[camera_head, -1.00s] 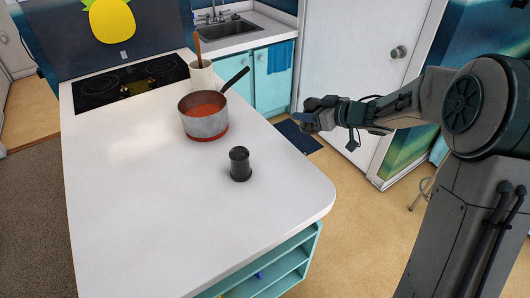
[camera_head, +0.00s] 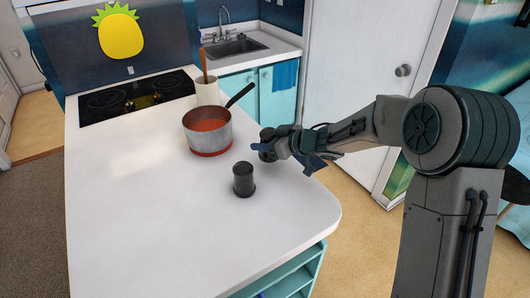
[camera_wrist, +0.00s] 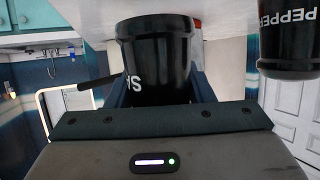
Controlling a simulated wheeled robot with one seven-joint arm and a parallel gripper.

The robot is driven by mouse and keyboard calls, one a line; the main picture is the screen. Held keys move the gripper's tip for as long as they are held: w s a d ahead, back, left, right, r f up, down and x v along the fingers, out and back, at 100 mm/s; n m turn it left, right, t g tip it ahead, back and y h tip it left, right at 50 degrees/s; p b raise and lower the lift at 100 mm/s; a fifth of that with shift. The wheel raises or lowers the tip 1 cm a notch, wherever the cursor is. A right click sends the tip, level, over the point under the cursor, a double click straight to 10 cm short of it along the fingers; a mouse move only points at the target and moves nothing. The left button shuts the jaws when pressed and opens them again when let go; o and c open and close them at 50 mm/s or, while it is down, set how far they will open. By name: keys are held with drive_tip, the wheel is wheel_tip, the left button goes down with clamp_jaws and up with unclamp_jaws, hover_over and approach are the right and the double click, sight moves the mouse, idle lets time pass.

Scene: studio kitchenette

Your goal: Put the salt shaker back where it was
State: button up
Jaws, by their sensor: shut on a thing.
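The salt shaker (camera_wrist: 155,60) is black, and part of its "SA" lettering shows in the wrist view. My gripper (camera_head: 270,146) is shut on it, with a finger on each side. In the head view the gripper is over the right edge of the white counter (camera_head: 130,220), and the shaker is hard to tell from the dark fingers. A second black shaker (camera_head: 243,180) stands upright on the counter, nearer the camera than my gripper. In the wrist view this pepper shaker (camera_wrist: 289,35) is at the right, lettered "PEPPER" and apart from the salt shaker.
A pot (camera_head: 208,130) of red food stands on the counter left of my gripper, its black handle pointing right. A utensil crock (camera_head: 207,92) and a cooktop (camera_head: 135,96) are farther back. The left and front of the counter are clear.

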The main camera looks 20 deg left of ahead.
drive_tip(key=shift+f, duration=1.9)
drive_tip(key=shift+f, duration=0.2)
drive_tip(key=o, duration=1.1)
drive_tip(key=shift+c, duration=0.2)
drive_tip(key=shift+r, duration=0.1)
